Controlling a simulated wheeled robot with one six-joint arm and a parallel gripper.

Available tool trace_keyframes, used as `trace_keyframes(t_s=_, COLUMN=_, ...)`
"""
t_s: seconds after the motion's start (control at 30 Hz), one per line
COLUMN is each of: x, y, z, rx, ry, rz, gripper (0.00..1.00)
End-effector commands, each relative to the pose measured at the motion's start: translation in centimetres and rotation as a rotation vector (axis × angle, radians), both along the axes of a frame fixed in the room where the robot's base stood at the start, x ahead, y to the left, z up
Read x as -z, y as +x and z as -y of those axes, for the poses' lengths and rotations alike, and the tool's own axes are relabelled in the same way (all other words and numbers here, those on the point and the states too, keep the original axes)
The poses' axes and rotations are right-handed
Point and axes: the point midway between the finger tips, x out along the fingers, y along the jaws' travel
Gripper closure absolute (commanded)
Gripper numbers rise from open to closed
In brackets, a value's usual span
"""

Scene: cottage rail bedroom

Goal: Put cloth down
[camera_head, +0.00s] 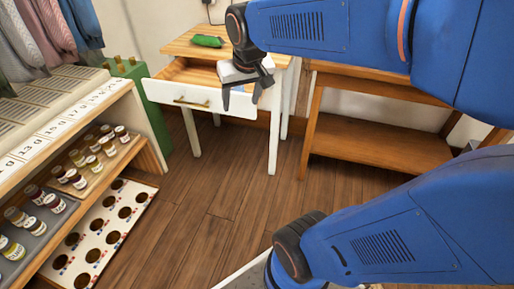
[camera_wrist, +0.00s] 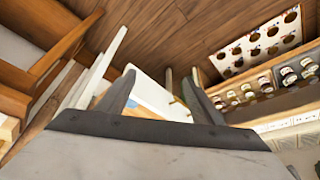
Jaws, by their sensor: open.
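A small green item (camera_head: 207,41), possibly a bunched cloth, lies on the wooden top of the small white table. I cannot tell for sure that it is cloth. The table's drawer (camera_head: 186,99) is pulled open. My gripper (camera_head: 240,98) points down in front of the table, right of the drawer's handle, with its fingers apart. In the wrist view my gripper (camera_wrist: 160,98) is open with nothing held between its fingers, and the white drawer front (camera_wrist: 160,98) shows beyond them. No cloth shows in the wrist view.
Left stands a shelf unit (camera_head: 75,125) with several small jars and a lower board of dark round spots (camera_head: 103,232). Hanging clothes (camera_head: 45,30) are above it. A wooden shelf (camera_head: 375,145) stands right of the table. The wood floor (camera_head: 215,190) between is clear.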

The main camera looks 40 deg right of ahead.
Motion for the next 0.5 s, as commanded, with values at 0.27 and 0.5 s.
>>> trace_keyframes(t_s=0.27, x=2.6, y=-9.2, z=-3.2, rx=-0.135, ry=-0.001, rz=0.011, gripper=0.40)
trace_keyframes(t_s=0.5, x=4.8, y=-13.8, z=-4.6, rx=-0.212, ry=-0.002, rz=0.014, gripper=0.40)
